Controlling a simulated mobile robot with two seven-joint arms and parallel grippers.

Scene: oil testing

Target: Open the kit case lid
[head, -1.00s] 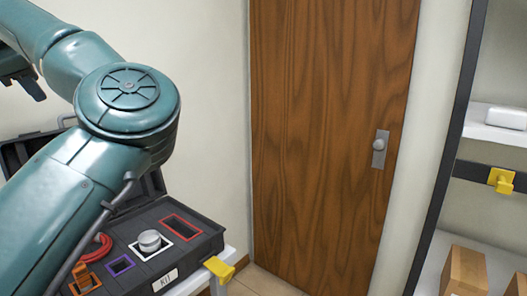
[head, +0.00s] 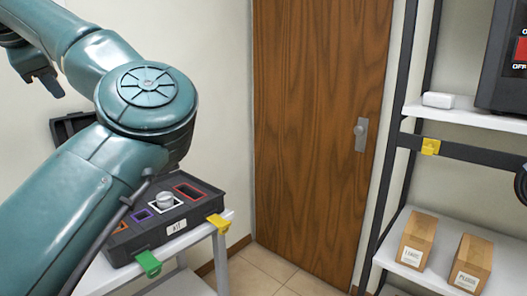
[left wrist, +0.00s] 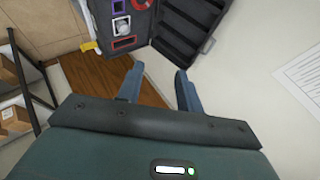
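The dark kit case (head: 203,209) sits on a white table at left in the head view, partly hidden behind my left arm. Its lid (head: 68,127) stands open at the back; most of it is hidden by my arm in the head view. In the left wrist view the open lid (left wrist: 190,28) and the case's coloured compartments show beyond my fingers. A round metal-topped item (head: 164,200) sits in the white-framed compartment. My left gripper (head: 42,82) is raised, apart from the case; in the left wrist view its fingers (left wrist: 158,86) are spread and empty. My right gripper is out of view.
The white table (head: 219,232) has yellow (head: 218,222) and green (head: 148,264) clips at its edge. A wooden door (head: 315,130) is behind. At right, a rack holds two cardboard boxes (head: 418,240). Floor shows between table and rack.

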